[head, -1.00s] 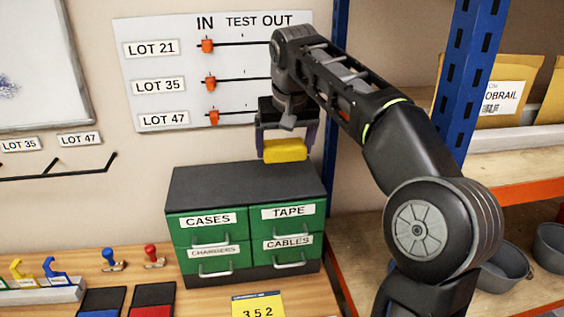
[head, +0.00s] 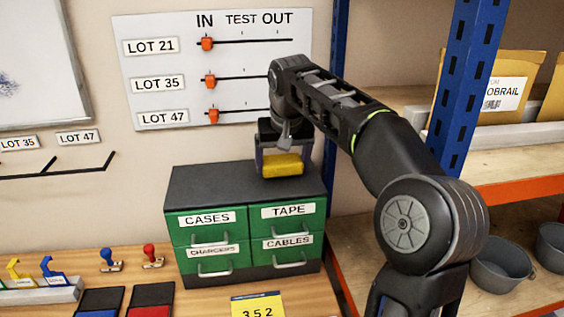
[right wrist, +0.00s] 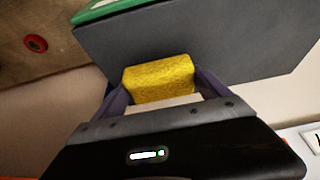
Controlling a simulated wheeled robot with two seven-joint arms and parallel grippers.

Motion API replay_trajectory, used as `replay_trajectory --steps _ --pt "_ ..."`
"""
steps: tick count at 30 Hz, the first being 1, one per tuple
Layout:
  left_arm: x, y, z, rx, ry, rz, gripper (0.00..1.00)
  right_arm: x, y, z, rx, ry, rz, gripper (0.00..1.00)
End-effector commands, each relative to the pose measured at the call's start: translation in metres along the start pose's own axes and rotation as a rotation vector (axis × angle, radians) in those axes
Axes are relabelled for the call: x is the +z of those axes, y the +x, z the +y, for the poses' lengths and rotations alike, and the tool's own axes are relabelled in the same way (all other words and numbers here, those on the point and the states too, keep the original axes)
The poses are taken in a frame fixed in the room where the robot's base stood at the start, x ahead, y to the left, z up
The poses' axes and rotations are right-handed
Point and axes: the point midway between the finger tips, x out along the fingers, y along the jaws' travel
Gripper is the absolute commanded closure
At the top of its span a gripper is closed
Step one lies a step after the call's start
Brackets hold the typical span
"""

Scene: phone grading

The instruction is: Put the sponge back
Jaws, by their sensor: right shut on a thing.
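The yellow sponge (head: 282,165) is between the fingers of my right gripper (head: 283,160), which is shut on it. The sponge is at the dark top of the green drawer cabinet (head: 215,183), toward its right back part. I cannot tell whether its underside touches the top. In the right wrist view the sponge (right wrist: 160,78) sits between both fingers with the grey cabinet top (right wrist: 225,45) behind it. My left gripper is not in view.
The cabinet's drawers are closed and labelled. A wall board (head: 160,60) with orange sliders hangs behind. Stamps (head: 152,256), ink pads (head: 152,297) and a yellow note (head: 258,306) lie on the wooden table in front.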

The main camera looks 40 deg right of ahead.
Motion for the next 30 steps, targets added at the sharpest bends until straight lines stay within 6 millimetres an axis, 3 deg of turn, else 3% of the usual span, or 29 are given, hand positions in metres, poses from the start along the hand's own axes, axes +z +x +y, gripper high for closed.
replay_trajectory --steps 2,17,18,22,30 --pt "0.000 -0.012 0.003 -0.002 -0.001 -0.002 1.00 -0.002 0.001 0.001 0.001 0.000 -0.002 0.47" --pt "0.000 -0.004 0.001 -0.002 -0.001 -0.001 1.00 0.002 0.013 0.000 -0.001 0.000 0.000 0.47" --pt "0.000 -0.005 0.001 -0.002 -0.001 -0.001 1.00 0.002 0.011 0.000 -0.001 0.000 0.000 0.11" --pt "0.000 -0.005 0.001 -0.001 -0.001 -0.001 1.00 0.002 0.011 0.000 -0.001 0.000 0.000 0.01" --pt "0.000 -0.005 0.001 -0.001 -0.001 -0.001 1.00 0.002 0.011 0.000 -0.001 0.000 0.000 0.00"
